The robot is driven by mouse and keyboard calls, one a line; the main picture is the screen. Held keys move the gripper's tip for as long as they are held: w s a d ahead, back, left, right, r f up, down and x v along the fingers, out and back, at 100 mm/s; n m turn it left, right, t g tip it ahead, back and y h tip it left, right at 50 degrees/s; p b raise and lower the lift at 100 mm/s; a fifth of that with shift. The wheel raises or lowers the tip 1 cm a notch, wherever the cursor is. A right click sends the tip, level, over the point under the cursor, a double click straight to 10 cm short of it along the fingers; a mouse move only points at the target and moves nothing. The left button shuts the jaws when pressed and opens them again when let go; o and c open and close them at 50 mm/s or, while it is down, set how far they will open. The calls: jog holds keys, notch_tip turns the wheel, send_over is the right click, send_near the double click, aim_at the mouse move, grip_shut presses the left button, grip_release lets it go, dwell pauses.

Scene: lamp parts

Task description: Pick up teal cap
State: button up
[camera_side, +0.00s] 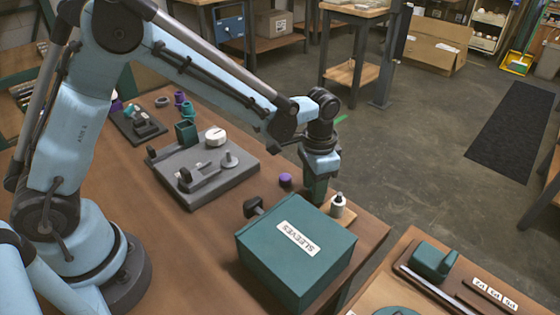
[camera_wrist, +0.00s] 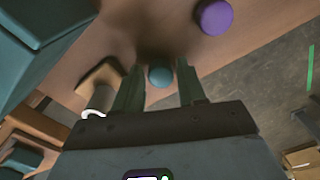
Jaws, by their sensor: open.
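The teal cap (camera_wrist: 160,77) is a small round piece on the brown table. In the wrist view it lies in the gap between the two fingers of my gripper (camera_wrist: 160,70), with clear space on both sides. My gripper is open, pointing down, and the cap looks apart from both fingers. In the side view my gripper (camera_side: 317,195) is low over the table near its right edge, behind the green box. The teal cap cannot be made out there; the fingers and the box hide that spot.
A purple cap (camera_wrist: 214,17) sits nearby, also in the side view (camera_side: 285,180). A white bottle (camera_side: 338,207) on a wooden block stands right of my gripper. The green SLEEVES box (camera_side: 297,255) is close in front. A grey fixture (camera_side: 205,170) stands left.

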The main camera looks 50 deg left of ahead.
jog(key=shift+f, duration=0.2)
jog(key=c, duration=0.7)
